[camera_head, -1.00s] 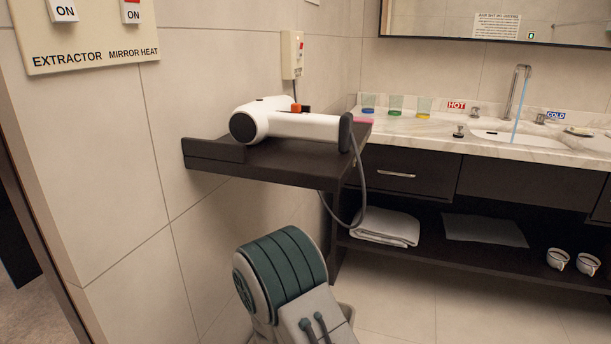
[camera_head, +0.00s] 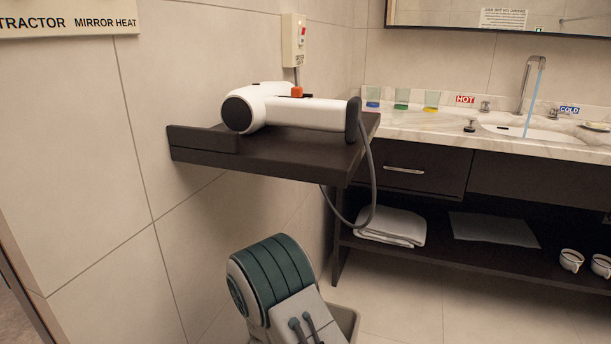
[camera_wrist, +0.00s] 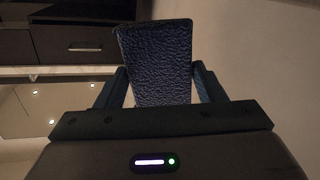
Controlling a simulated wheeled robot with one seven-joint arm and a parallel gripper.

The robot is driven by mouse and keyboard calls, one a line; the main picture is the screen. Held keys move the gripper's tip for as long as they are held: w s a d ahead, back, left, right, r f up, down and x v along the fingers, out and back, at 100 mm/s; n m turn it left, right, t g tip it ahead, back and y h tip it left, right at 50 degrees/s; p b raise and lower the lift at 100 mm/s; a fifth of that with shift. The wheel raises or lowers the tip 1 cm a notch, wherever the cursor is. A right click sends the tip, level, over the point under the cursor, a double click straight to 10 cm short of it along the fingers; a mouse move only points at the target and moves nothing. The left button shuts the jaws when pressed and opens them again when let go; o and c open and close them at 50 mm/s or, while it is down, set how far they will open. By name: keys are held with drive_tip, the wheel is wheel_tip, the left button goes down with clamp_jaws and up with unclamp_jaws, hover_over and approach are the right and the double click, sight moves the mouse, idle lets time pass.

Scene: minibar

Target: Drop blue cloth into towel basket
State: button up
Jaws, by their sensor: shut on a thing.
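The dark blue cloth (camera_wrist: 155,60) stands up between the fingers of my gripper (camera_wrist: 157,80) in the wrist view. My gripper is shut on the cloth, with one finger on each side of it. In the head view my arm shows at the bottom, but the gripper and the cloth are out of sight. A grey open bin (camera_head: 347,322) stands on the floor behind my arm. Only its right rim and side show, so I cannot tell for sure that it is the towel basket.
A dark wall shelf (camera_head: 265,158) holds a white hair dryer (camera_head: 300,111), whose cord hangs down in a loop above the bin. The sink counter (camera_head: 440,133) is at the right, with a folded white towel (camera_head: 393,227) on its lower shelf. Floor at lower right is clear.

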drive_tip(key=shift+f, duration=0.1)
drive_tip(key=o, duration=0.9)
drive_tip(key=shift+o, duration=0.2)
